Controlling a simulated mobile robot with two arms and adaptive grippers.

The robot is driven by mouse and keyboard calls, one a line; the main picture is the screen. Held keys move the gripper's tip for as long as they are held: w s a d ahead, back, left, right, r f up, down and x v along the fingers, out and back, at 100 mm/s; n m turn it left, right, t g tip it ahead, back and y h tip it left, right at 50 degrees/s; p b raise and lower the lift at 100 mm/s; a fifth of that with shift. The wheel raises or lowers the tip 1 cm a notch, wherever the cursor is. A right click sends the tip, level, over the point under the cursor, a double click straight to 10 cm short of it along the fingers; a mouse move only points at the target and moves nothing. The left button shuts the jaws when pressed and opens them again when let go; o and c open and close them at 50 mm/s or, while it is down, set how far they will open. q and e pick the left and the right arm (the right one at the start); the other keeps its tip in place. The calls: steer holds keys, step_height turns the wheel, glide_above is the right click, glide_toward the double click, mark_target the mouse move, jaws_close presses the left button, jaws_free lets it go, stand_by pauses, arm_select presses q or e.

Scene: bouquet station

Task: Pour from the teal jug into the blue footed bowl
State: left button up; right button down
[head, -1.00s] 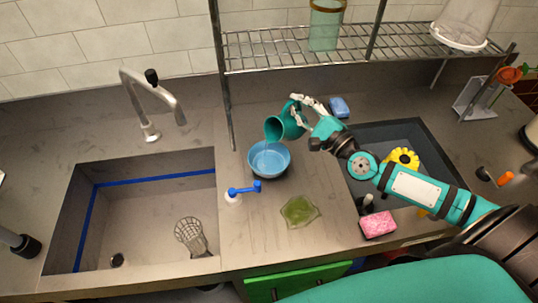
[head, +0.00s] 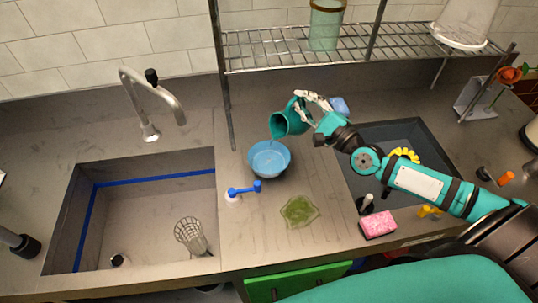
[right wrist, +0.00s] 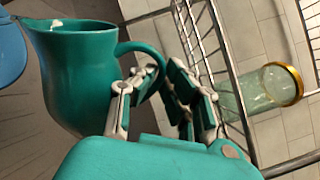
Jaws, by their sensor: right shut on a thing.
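The teal jug (head: 291,118) is tilted, its mouth toward the lower left, above the back of the blue footed bowl (head: 269,160). A thin pale streak shows under its lip; I cannot tell whether it is liquid or the spout. The bowl stands upright on the counter and looks light blue inside. My right gripper (head: 318,103) is shut on the jug's handle. In the right wrist view the jug (right wrist: 85,80) is left of my right gripper (right wrist: 155,95), and the bowl (right wrist: 10,48) shows at the left edge. My left gripper is not in view.
A blue-topped dispenser (head: 241,189) and green dish (head: 299,211) are near the bowl. The wire rack (head: 290,49) stands behind, holding a glass jar (head: 325,25). A sink (head: 140,200) is left. A dark tray (head: 400,135) and pink sponge (head: 378,224) are right.

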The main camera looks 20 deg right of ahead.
stand_by(0.8)
steer(key=d+m, duration=0.1)
steer(key=m, duration=0.1)
steer(key=d+m+h, duration=0.1)
steer(key=shift+w+f+m, duration=0.15)
steer(key=shift+w+m, duration=0.2)
steer(key=shift+m, duration=0.05)
steer(key=shift+d+f+m+b, duration=0.1)
steer(key=shift+f+m+b, duration=0.15)
steer(key=shift+m+b, duration=0.25)
steer(key=shift+d+f+m, duration=0.1)
steer(key=shift+d+m, duration=0.15)
steer(key=shift+m, duration=0.75)
steer(key=shift+f, duration=0.1)
